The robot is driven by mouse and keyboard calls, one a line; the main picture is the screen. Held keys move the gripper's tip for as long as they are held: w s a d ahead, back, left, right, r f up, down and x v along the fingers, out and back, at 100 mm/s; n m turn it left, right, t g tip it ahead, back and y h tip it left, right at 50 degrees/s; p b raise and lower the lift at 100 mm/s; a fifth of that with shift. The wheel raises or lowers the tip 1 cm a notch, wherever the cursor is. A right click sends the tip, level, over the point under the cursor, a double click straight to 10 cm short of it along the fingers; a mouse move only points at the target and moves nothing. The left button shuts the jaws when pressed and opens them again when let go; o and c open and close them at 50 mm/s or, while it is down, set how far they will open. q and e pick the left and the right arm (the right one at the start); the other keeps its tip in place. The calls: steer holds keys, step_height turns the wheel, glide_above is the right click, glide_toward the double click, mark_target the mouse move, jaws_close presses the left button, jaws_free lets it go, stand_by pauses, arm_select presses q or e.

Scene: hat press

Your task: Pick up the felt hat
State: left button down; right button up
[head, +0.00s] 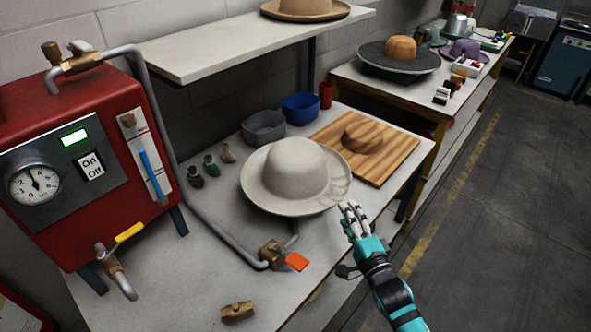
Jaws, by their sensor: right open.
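My right gripper (350,212), with pale fingers and a teal body, is open and empty just to the lower right of the brim, near the table's right edge. Whether a fingertip touches the brim cannot be told. My left gripper is not in view.
A wooden board (395,165) lies behind the hat. A red boiler (85,215) stands at left; its pipe and orange-handled valve (296,261) run in front of the hat. A grey bowl (263,128) and blue bowl (301,107) stand behind. A shelf (215,58) overhangs the back. The floor at right is clear.

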mark_target(339, 201)
steer(key=shift+p+x, duration=0.65)
steer(key=shift+x, duration=2.5)
steer(key=shift+d, duration=0.1)
steer(key=shift+c, duration=0.3)
steer(key=shift+c, duration=1)
jaws_close()
